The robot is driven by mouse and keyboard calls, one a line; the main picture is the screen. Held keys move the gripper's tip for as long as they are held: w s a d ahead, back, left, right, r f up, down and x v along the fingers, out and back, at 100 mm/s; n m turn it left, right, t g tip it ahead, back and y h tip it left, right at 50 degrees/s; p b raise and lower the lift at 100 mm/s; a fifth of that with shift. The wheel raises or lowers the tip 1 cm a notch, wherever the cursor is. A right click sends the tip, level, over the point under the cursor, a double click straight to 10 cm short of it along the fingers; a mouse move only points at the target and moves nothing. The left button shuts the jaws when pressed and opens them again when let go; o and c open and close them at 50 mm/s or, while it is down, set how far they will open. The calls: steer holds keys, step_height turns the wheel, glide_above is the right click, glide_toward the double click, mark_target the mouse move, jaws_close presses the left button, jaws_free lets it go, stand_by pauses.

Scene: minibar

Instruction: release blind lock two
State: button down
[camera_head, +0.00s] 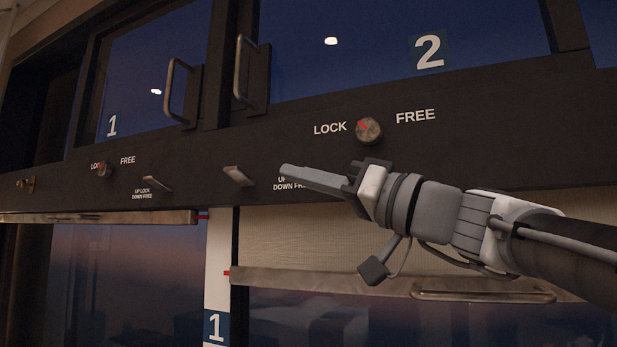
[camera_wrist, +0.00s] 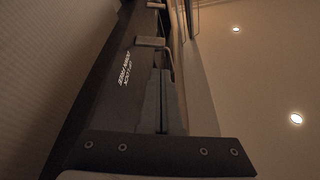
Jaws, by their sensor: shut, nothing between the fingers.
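The lever for blind lock two (camera_head: 238,176) is a short metal tab on the dark beam below window 2. It stands left of a partly hidden "UP LOCK / DOWN FREE" label (camera_head: 288,186). I cannot tell for sure whether it is up or down. My gripper (camera_head: 286,170) is shut and empty, its fingertips pointing left, right of the lever with a gap in the picture. In the wrist view a lever (camera_wrist: 150,42) shows beyond my shut fingers (camera_wrist: 161,98), near the label (camera_wrist: 126,66). The blind's bottom rail (camera_head: 330,281) hangs below the beam.
A round knob (camera_head: 369,130) marked LOCK and FREE sits above my wrist, its red mark toward LOCK. Window handles (camera_head: 240,72) and (camera_head: 178,90) stick out above. Another lever (camera_head: 156,184) and knob (camera_head: 104,170) belong to side 1. The rail handle (camera_head: 485,296) is below my arm.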

mark_target(240, 176)
steer(key=p+x, duration=0.3)
steer(key=x, duration=0.7)
